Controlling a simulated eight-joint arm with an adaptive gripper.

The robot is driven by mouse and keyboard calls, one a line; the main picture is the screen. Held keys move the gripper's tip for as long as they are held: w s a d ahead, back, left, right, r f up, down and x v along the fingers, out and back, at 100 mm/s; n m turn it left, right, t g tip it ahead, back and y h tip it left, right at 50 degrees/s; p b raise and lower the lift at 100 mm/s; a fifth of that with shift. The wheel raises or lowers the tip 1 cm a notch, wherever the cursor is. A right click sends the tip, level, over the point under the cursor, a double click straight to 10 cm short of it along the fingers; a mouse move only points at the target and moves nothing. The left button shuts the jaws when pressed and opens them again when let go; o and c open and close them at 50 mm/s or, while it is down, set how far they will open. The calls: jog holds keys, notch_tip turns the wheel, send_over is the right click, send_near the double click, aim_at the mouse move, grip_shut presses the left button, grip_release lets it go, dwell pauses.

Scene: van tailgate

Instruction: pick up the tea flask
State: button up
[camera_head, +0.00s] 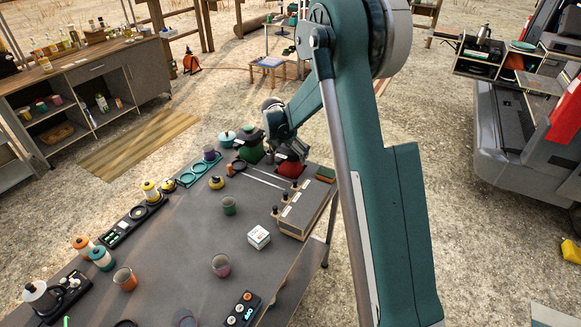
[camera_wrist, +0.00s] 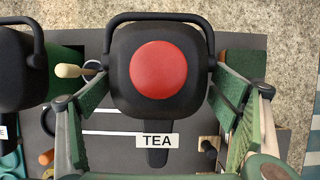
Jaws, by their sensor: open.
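The tea flask (camera_wrist: 165,75) shows from above in the wrist view, with a black squared lid, a round red top and a black carrying handle. A TEA label (camera_wrist: 157,141) lies just below it in the picture. My gripper (camera_wrist: 160,105) is open, with one green-padded finger on each side of the flask and gaps between. In the head view the flask's red body (camera_head: 291,169) shows at the table's far end, under my gripper (camera_head: 287,152), which hides its top.
A second flask, green with a black lid (camera_head: 250,149), stands close on the left. A grey box with knobs (camera_head: 303,212) is nearer on the table's right side. A green cup (camera_head: 229,206) and white box (camera_head: 259,237) stand mid-table.

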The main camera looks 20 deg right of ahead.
jog(key=x, duration=0.5)
jog(key=shift+a, duration=0.15)
dwell(0.5)
jog(key=c, duration=1.7)
jog(key=shift+r, duration=0.15)
notch_tip(320, 180, up, 18)
jog(key=shift+f+p, duration=0.15)
jog(key=shift+p, duration=0.35)
